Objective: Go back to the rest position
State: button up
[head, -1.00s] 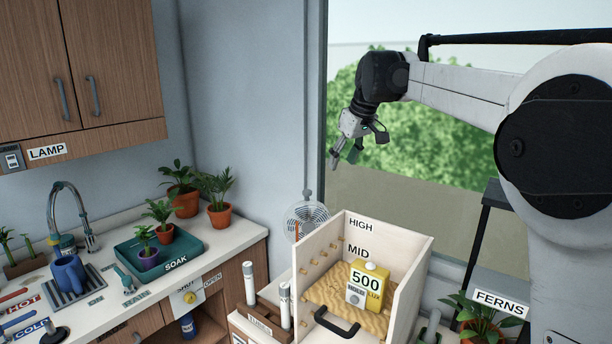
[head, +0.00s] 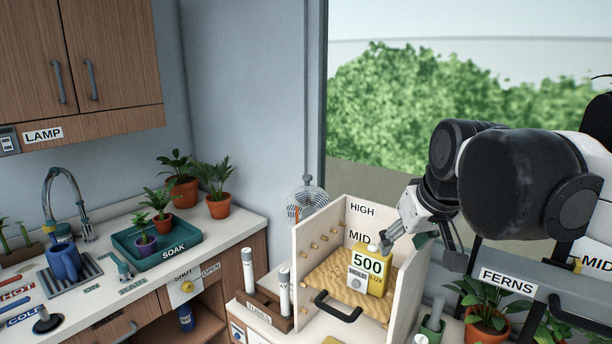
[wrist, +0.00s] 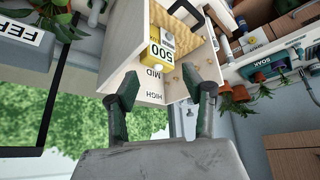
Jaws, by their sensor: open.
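My gripper (head: 396,238) is in front of the window at the right side of the head view, pointing down and left. Its tips overlap the right wall of the wooden box in the picture; I cannot tell how far apart they are. In the wrist view my gripper (wrist: 160,78) has its two dark green fingers spread, with nothing held between them. The yellow 500 LUX meter (head: 369,272) stands inside the box, and it also shows beyond the fingers in the wrist view (wrist: 160,45).
The open wooden box (head: 312,240), with HIGH and MID labels, stands on the counter. Left are a tube rack (head: 262,312) and a teal SOAK tray (head: 186,250) with potted plants. A FERNS shelf (head: 540,290) and a fern (head: 488,304) are at right.

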jog(key=s+d+f+m+t+b, duration=0.1)
jog(key=s+d+f+m+b, duration=0.1)
jog(key=s+f, duration=1.2)
jog(key=shift+d+f+h, duration=0.25)
jog(key=shift+f+h, duration=0.1)
jog(key=shift+h, duration=0.05)
jog(key=shift+o, duration=0.3)
dwell(0.4)
